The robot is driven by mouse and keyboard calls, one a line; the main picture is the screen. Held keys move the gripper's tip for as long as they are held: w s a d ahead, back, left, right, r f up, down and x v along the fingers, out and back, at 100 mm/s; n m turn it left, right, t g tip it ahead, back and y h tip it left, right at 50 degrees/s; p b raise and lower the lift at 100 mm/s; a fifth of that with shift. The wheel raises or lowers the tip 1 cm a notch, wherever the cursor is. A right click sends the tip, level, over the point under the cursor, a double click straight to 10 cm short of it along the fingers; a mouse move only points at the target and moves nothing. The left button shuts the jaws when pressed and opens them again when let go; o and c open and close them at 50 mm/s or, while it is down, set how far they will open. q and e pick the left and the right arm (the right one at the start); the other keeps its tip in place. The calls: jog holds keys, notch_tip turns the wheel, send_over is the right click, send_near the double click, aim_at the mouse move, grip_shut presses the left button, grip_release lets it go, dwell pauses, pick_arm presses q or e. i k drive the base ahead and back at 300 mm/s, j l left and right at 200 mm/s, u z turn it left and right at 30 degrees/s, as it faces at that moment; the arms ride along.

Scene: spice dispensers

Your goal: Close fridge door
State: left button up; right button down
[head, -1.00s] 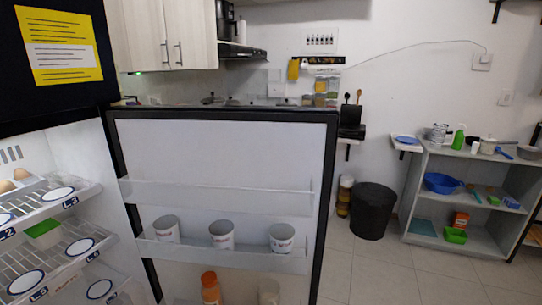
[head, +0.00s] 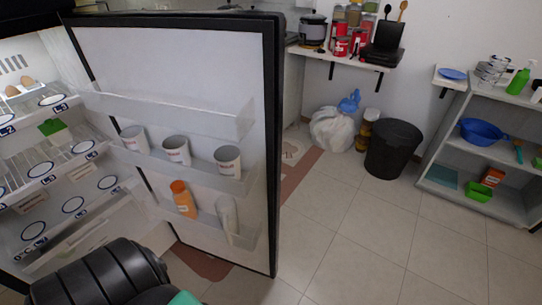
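The fridge door (head: 190,75) stands wide open in the head view, its white inner side facing me and its black edge on the right. Its shelves hold several white cups (head: 176,150), an orange bottle (head: 183,199) and a pale container (head: 227,214). The fridge interior (head: 40,150) shows at the left, with labelled wire shelves, eggs and a green-topped container. A dark part of my own arm shows at the bottom left, in front of the fridge and below the door. Neither gripper's fingers show.
A black bin (head: 392,149) and a white bag (head: 334,129) stand by the back wall. A grey shelf unit (head: 480,197) with a blue bowl (head: 483,133) is at the right. The tiled floor (head: 370,235) right of the door is clear.

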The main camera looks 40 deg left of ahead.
aim_at(215, 79)
jog(key=i+l+z, duration=0.1)
jog(key=i+l, duration=0.2)
jog(key=i+l+z, duration=0.1)
jog(key=i+l, duration=0.2)
jog(key=i, duration=0.2)
jog(key=i+l+z, duration=0.1)
jog(key=i+l, duration=0.15)
jog(key=i, duration=0.15)
jog(key=i+j+u, duration=0.1)
jog(key=u, duration=0.3)
jog(key=i+u, duration=0.25)
jog(key=u, duration=0.2)
jog(key=i+u, duration=0.2)
jog(key=u, duration=0.2)
jog(key=i+u, duration=0.2)
jog(key=u, duration=0.25)
jog(key=i+l+u, duration=0.15)
jog(key=u, duration=0.25)
jog(key=i+l+u, duration=0.15)
jog(key=u, duration=0.25)
jog(key=i+u, duration=0.2)
jog(key=u, duration=0.25)
jog(key=i+l+u, duration=0.1)
jog(key=u, duration=0.4)
jog(key=i+l+u, duration=0.25)
jog(key=u, duration=0.2)
jog(key=i+l+u, duration=0.2)
jog(key=u, duration=0.25)
